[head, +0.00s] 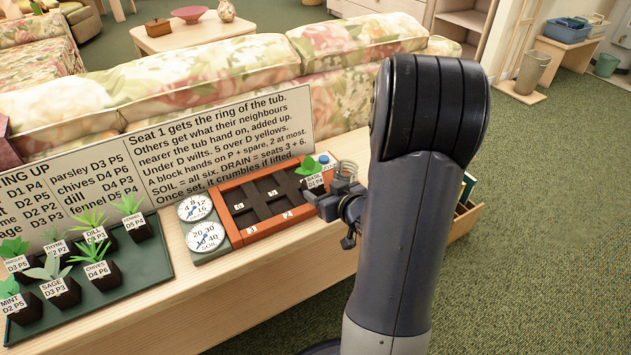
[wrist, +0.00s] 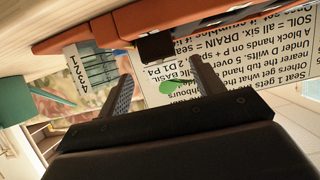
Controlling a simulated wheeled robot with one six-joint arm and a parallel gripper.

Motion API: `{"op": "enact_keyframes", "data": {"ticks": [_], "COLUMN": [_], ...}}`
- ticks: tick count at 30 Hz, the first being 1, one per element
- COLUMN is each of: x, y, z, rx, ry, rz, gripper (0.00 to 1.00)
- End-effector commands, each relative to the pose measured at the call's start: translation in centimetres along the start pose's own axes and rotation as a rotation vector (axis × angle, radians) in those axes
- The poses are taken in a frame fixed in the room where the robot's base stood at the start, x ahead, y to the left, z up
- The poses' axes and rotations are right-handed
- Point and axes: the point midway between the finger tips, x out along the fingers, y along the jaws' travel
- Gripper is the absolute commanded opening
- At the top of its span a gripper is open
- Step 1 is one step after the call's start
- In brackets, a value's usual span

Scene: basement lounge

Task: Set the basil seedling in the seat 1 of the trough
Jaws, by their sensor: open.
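The basil seedling (head: 314,181), a green-leaved plant in a dark soil block with a white label, stands at the right end of the orange trough (head: 263,237). It looks set down in the front-row cell there; that cell's number is hidden. The trough's other cells look empty. My gripper (head: 333,199) is just in front of the trough's right end. In the wrist view the two fingers (wrist: 165,88) are apart, with the basil's dark block (wrist: 156,46) beyond their tips, roughly between them. I see no contact, and the fingers look empty.
A clear container (head: 346,171) stands behind my gripper. Two dials (head: 201,222) sit left of the trough. A green tray (head: 139,293) of several labelled seedlings lies further left. A text board (head: 220,145) and a flowered sofa (head: 200,85) stand behind.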

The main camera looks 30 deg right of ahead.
Motion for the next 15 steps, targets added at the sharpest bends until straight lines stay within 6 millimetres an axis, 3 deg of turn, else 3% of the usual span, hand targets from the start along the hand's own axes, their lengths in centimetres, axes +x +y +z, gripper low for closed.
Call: {"op": "enact_keyframes", "data": {"ticks": [3,6,15], "x": [-2.7,-4.0,-5.4], "y": [0.1,0.1,0.0], "z": [-0.3,-0.2,0.0], "rx": [0.001,0.001,0.0], "ry": [0.0,0.001,0.001], "rz": [0.004,0.003,0.0], "gripper": [0.63,0.63,0.63]}}
